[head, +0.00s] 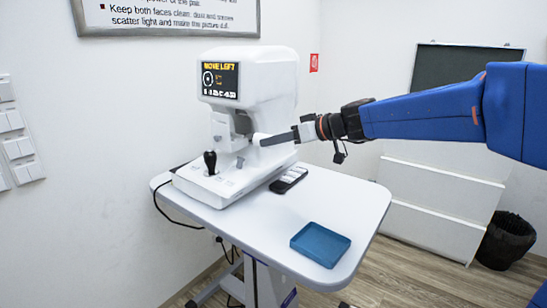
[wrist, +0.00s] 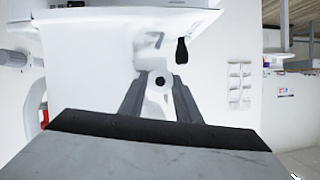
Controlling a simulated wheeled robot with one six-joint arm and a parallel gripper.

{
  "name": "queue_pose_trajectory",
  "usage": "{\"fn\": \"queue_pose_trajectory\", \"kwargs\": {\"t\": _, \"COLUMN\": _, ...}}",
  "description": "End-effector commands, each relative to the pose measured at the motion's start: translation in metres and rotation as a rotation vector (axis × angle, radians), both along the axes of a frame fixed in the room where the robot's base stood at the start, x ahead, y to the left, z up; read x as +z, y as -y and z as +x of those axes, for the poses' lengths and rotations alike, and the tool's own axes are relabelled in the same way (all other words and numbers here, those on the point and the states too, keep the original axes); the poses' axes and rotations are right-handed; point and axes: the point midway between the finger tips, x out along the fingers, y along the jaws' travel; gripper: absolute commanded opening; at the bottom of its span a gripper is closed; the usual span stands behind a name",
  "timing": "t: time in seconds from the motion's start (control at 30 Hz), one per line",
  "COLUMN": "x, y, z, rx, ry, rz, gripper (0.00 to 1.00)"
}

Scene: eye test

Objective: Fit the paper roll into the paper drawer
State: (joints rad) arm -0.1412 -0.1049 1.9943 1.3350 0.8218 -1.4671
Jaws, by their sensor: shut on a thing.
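My gripper (head: 270,139) is at the right side of the white eye-test machine (head: 262,72), level with its middle part and above the base. It is shut on a small white paper roll (head: 257,139). In the wrist view the roll (wrist: 160,96) sits between the two grey fingers, with a dark round hole in its end facing the camera. The machine's white body lies behind it. I cannot make out the paper drawer clearly in either view. I cannot tell whether the roll touches the machine.
The machine stands on a white table (head: 240,222) with a black joystick (head: 210,162) on its base. A dark handheld device (head: 288,180) lies beside the base. An empty blue tray (head: 320,245) is near the front edge. A black bin (head: 505,240) stands at right.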

Motion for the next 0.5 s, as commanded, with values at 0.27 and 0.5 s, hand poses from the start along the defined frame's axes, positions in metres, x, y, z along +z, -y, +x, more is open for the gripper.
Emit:
{"fn": "queue_pose_trajectory", "kwargs": {"t": 0.27, "x": 0.008, "y": 0.004, "z": 0.010, "rx": -0.046, "ry": 0.025, "rz": 0.035, "gripper": 0.15}}
{"fn": "queue_pose_trajectory", "kwargs": {"t": 0.5, "x": 0.008, "y": -0.005, "z": 0.017, "rx": -0.045, "ry": 0.025, "rz": 0.034, "gripper": 0.15}}
